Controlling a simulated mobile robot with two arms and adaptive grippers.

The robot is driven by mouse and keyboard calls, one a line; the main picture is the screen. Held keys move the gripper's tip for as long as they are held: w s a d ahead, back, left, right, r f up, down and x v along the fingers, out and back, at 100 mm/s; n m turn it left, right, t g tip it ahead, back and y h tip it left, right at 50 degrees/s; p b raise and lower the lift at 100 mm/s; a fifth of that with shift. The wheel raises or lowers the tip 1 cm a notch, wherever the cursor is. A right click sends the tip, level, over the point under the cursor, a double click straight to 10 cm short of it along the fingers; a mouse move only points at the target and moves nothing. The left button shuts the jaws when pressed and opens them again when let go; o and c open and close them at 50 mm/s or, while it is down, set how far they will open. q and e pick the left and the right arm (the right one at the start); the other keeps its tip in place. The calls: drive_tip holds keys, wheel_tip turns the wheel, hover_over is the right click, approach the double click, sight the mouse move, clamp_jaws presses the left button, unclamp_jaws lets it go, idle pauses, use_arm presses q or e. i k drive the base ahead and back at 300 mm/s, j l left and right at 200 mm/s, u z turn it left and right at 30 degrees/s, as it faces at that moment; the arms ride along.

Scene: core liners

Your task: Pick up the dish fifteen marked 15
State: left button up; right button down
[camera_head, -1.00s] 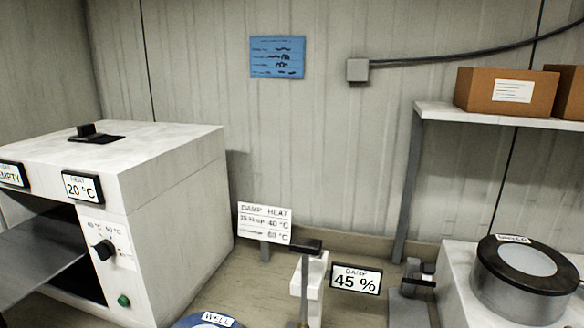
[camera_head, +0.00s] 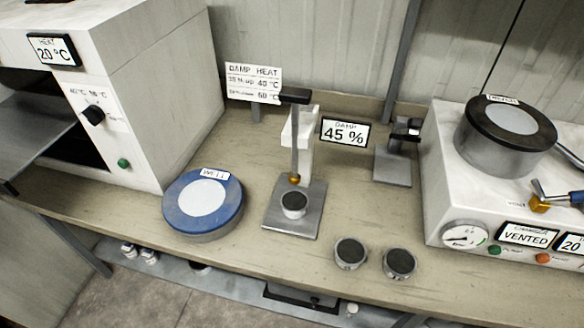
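Two small round metal dishes with dark tops stand on the bench near its front edge, a left one (camera_head: 350,252) and a right one (camera_head: 399,264). A third similar dish (camera_head: 293,204) sits on the metal plate of a probe stand (camera_head: 277,217), under the probe's brass tip. There are small marks on the dish sides, but I cannot read a 15 on any of them. Neither of my grippers is in view.
A blue-rimmed round well (camera_head: 175,208) stands left of the stand, beside a white oven (camera_head: 160,110). A white chamber unit (camera_head: 436,200) reading VENTED stands right. Bench (camera_head: 240,258) is clear left of the two dishes.

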sight(294, 203)
drive_tip(key=i+j+z, duration=0.2)
drive_tip(key=j, duration=0.35)
drive_tip(key=j+z, duration=0.2)
drive_tip(key=j, duration=0.35)
drive_tip(key=i+j+z, duration=0.2)
drive_tip(key=j, duration=0.4)
drive_tip(key=k+l, duration=0.05)
drive_tip(key=k, duration=0.05)
